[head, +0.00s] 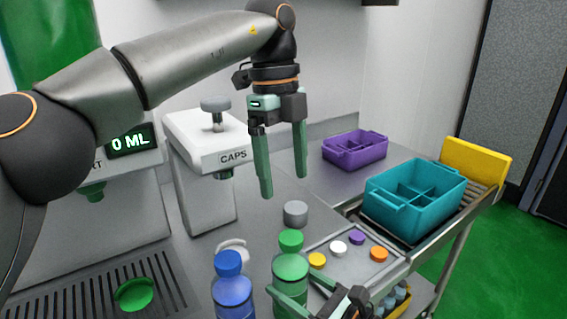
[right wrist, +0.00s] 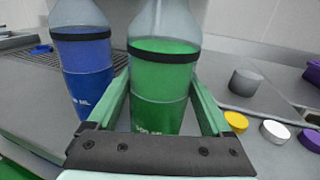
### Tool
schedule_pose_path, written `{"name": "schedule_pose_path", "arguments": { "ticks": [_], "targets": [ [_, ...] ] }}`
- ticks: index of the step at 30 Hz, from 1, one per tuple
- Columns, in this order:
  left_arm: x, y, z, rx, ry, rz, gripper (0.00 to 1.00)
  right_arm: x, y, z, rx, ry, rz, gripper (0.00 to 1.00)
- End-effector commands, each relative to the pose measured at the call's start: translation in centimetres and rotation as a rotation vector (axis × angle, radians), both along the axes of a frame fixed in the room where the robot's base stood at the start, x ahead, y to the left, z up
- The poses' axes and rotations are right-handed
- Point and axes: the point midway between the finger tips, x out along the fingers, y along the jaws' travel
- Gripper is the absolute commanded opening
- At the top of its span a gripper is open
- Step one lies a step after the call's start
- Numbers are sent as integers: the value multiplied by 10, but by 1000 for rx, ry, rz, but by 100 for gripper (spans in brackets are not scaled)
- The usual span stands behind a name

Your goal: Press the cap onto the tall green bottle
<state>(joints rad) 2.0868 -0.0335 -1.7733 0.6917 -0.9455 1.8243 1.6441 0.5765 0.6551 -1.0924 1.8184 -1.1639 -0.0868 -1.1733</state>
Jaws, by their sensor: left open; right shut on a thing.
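The tall green bottle (head: 291,268) stands upright at the bottom centre of the head view, with a green cap (head: 291,239) on its top. I cannot tell whether the cap is fully seated. My right gripper (head: 292,280) is shut on this bottle, a finger on each side. The right wrist view shows the bottle's green body (right wrist: 160,85) between the fingers; its top is out of that picture. My left gripper (head: 284,187) is open and empty, pointing down above and behind the bottle, apart from it.
A blue bottle (head: 231,287) stands close left of the green one. A grey cylinder (head: 295,212) stands behind. A tray (head: 345,275) with yellow, white, purple and orange caps lies right. The caps dispenser (head: 205,190), purple bin (head: 354,150) and teal bin (head: 400,212) stand farther back.

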Motion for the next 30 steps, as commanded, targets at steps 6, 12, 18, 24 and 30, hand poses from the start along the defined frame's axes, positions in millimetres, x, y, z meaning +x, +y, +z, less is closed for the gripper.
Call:
{"name": "schedule_pose_path", "arguments": {
  "ticks": [6,12,18,24,30],
  "targets": [
    [0,1,11,-1,1,-1,86,0,0,0,0,0,0,0],
    [0,1,11,0,1,-1,86,0,0,0,0,0,0,0],
    [0,1,11,0,1,-1,86,0,0,0,0,0,0,96],
    [0,1,11,0,1,-1,86,0,0,0,0,0,0,100],
    [0,1,8,0,1,-1,86,-5,-6,-2,0,1,-1,100]
  ]
}}
